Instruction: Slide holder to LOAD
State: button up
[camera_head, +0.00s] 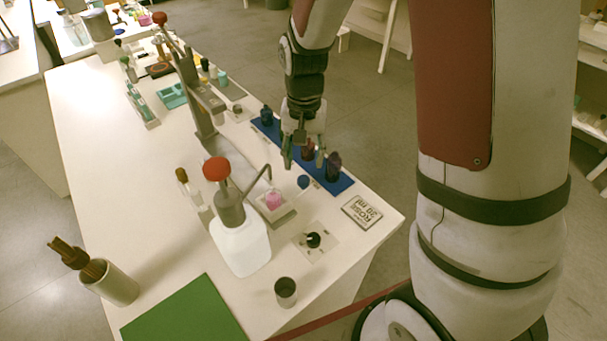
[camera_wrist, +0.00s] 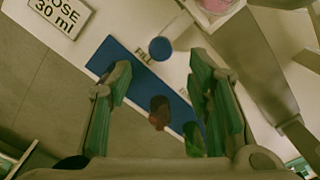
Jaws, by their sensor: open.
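The holder (camera_head: 278,213) is a pale block carrying a pink item, at the dispenser's right side. The pink item (camera_head: 273,200) also shows at the top edge of the wrist view (camera_wrist: 214,6). A round blue knob (camera_head: 303,182) is just right of the holder; in the wrist view this knob (camera_wrist: 160,48) lies beside the word FILL. I cannot read a LOAD label. My gripper (camera_head: 303,162) is open over the blue strip, behind the knob. In the wrist view my fingers (camera_wrist: 161,70) are spread wide, with the knob beyond them and nothing clasped.
A blue strip (camera_head: 270,128) bears dark bottles (camera_head: 333,166) close to my fingers. A white dispenser with a red knob (camera_head: 216,168), a black dial (camera_head: 313,240) and a metal cup (camera_head: 286,291) stand nearer.

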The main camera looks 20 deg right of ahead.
aim_at(303, 179)
notch_tip(303, 179, down, 7)
jog(key=shift+r+b, duration=0.15)
jog(key=shift+b, duration=0.2)
jog(key=shift+a, duration=0.1)
grip_shut()
